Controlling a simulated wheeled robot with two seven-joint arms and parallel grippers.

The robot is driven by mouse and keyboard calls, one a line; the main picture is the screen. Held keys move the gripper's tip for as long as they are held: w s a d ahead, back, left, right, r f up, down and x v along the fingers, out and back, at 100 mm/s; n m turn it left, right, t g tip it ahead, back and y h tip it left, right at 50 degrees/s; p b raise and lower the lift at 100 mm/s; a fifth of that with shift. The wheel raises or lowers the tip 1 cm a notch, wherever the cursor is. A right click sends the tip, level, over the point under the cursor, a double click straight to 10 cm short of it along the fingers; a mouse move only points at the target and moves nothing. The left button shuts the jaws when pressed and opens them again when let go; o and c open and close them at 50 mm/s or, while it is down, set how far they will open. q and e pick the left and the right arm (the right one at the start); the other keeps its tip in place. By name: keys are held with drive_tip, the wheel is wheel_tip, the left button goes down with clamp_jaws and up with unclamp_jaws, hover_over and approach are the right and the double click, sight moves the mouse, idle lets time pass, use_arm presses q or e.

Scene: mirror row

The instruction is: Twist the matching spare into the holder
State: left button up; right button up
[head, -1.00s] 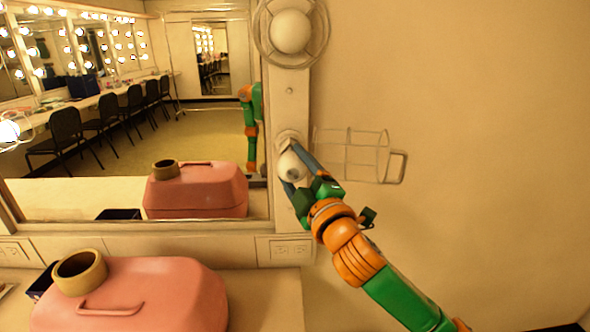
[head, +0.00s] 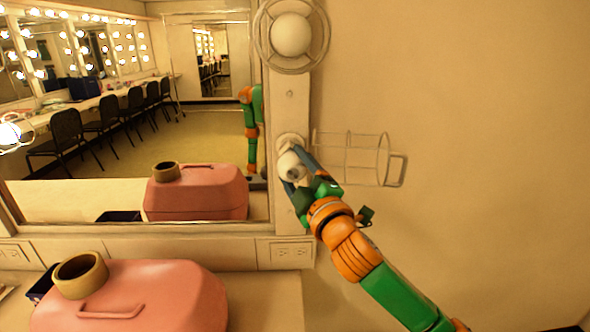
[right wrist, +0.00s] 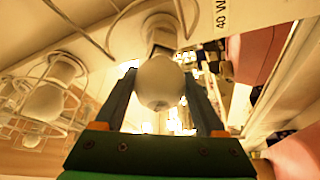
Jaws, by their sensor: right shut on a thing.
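A white bulb (head: 290,164) is at the wall holder (head: 290,140) on the strip right of the mirror. My right gripper (head: 297,170) is shut on this bulb, its fingers on either side. In the right wrist view the bulb (right wrist: 160,82) sits between the two fingers, in line with the holder (right wrist: 160,32) and seemingly touching it. I cannot tell how far its base is in. The wire cage (head: 352,158) of this holder stands swung open to the right. My left gripper is not in view.
Above is a round white bulb (head: 291,35) inside a closed wire cage. A pink case (head: 150,300) with a tan tape roll (head: 80,274) on it stands on the counter at lower left. The mirror (head: 150,200) fills the left. The wall at right is bare.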

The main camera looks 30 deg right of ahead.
drive_tip(key=shift+w+d, duration=0.2)
drive_tip(key=shift+w, duration=0.25)
idle(0.4)
drive_tip(key=shift+f+m+b, duration=0.1)
drive_tip(key=shift+m+b, duration=0.6)
drive_tip(key=shift+m+t+h+b, duration=0.5)
drive_tip(key=shift+m+h+b, duration=0.4)
drive_tip(key=shift+m+b, duration=0.9)
drive_tip(key=shift+m+p, duration=0.3)
drive_tip(key=shift+p, duration=0.05)
